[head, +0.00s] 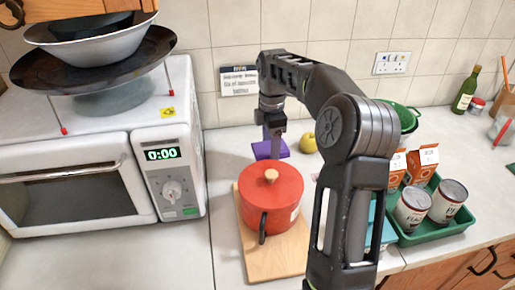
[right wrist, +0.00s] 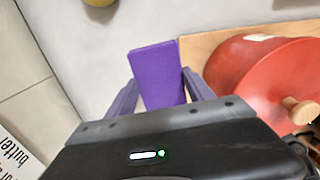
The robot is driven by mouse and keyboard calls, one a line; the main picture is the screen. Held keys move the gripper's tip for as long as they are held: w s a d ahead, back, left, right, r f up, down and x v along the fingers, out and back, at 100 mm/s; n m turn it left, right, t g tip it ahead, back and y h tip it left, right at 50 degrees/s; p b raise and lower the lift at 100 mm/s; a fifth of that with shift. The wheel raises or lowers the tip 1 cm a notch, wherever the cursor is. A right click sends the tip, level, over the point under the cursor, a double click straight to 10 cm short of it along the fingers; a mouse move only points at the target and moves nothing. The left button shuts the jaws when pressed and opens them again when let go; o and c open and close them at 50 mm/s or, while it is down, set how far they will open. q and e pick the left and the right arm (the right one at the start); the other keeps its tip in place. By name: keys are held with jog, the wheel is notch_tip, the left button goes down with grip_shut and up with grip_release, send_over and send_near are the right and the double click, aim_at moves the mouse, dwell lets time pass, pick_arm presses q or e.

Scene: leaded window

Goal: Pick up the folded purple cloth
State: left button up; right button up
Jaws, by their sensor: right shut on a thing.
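The folded purple cloth (head: 263,152) is just behind the red pot in the head view, at the end of my right arm. It also shows in the right wrist view (right wrist: 157,72) as a flat purple block between the two fingers. My right gripper (right wrist: 160,92) is shut on the cloth, one finger on each side. In the head view the right gripper (head: 274,146) points down over the back of the counter. I cannot tell whether the cloth still touches the counter. My left gripper is not in view.
A red lidded pot (head: 270,205) stands on a wooden board (head: 258,262), close beside the cloth. A microwave (head: 75,190) with stacked pans is at left. A yellow fruit (head: 308,143) is behind my arm. A green tray (head: 432,236) holds cans and cartons at right.

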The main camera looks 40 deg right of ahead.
jog(key=s+d+b, duration=0.3)
jog(key=s+d, duration=0.2)
jog(key=s, duration=0.8)
jog(key=shift+s+d, duration=0.2)
jog(key=shift+s, duration=0.15)
jog(key=o, duration=0.8)
jog(key=shift+w, duration=0.1)
jog(key=c, duration=0.6)
